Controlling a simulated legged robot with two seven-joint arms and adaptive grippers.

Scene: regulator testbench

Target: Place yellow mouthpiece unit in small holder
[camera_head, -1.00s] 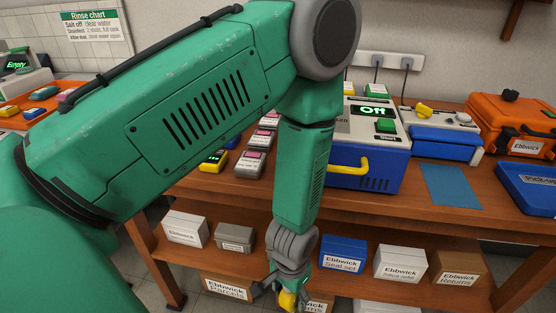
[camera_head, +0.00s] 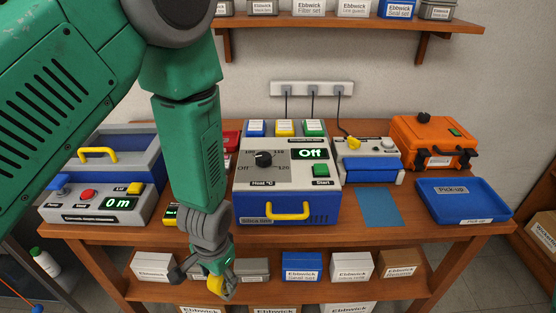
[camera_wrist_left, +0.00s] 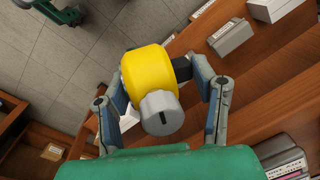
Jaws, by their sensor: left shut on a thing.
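The yellow mouthpiece unit (camera_wrist_left: 148,72) has a yellow body, a grey round knob facing the wrist camera and a dark stub on its right. My left gripper (camera_wrist_left: 160,84) is shut on it, with one finger on each side. In the head view the unit (camera_head: 215,284) hangs with my left gripper (camera_head: 219,283) in front of the bench, near the lower shelf. I cannot tell for sure which thing is the small holder. A white and blue device (camera_head: 368,164) at the back right carries another yellow piece (camera_head: 353,142). My right gripper is not in view.
A blue heater box (camera_head: 288,180) reading "Off" stands mid-bench. Right of it lie a blue mat (camera_head: 379,207), a blue "Pick-up" tray (camera_head: 463,214) and an orange case (camera_head: 432,142). A gauge device (camera_head: 96,205) stands left. Boxes (camera_head: 302,266) line the lower shelf.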

